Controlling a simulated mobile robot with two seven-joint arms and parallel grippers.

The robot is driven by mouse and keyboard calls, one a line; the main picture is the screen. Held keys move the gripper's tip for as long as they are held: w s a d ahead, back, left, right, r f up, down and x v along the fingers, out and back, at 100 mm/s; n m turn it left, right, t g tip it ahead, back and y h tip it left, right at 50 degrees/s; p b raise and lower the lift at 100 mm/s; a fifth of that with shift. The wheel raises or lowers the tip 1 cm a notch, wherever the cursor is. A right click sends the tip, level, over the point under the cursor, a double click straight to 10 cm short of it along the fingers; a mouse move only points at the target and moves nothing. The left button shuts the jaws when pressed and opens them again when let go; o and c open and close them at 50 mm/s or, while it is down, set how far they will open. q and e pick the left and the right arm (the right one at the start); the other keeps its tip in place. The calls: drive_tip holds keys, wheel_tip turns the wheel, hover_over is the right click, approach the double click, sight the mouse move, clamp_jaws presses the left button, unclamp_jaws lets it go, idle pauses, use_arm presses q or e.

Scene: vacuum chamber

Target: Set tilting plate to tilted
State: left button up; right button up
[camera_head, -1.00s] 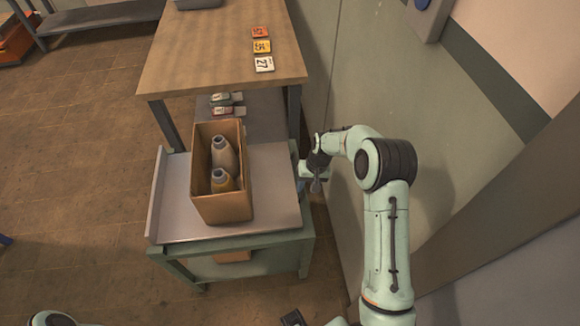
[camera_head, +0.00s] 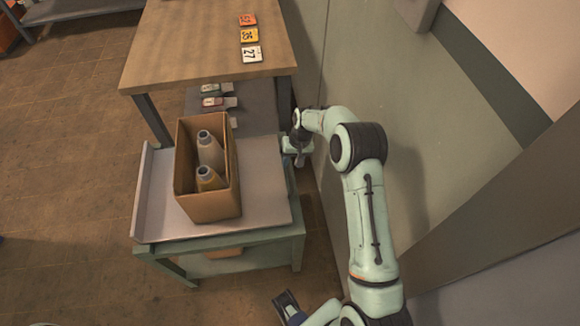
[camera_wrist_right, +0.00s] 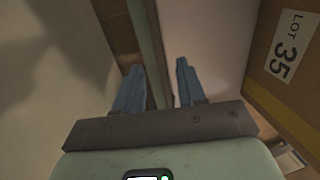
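The tilting plate (camera_head: 262,200) is a grey sheet with a raised left lip, on a green stand. It looks about level. An open cardboard box (camera_head: 212,207) stands upright on it with two bottles (camera_head: 209,155) inside. My right gripper (camera_head: 290,148) is at the plate's right edge, by the far corner. In the right wrist view the blue fingers (camera_wrist_right: 158,88) are apart, with the plate's edge (camera_wrist_right: 150,45) running in the gap between them. I cannot tell whether they touch it.
A wooden table (camera_head: 205,45) stands behind the plate, with number cards (camera_head: 251,36) on top and small items (camera_head: 216,95) on a lower shelf. A green-grey wall (camera_head: 400,120) is close on the right. The floor on the left is open.

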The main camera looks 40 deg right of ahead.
sight(289, 170)
drive_tip(key=shift+w+a+f, duration=0.1)
drive_tip(key=shift+a+f, duration=0.05)
drive_tip(key=shift+f, duration=0.75)
drive_tip(key=shift+w+a+f, duration=0.1)
drive_tip(key=shift+a+f, duration=0.05)
drive_tip(key=shift+f, duration=0.75)
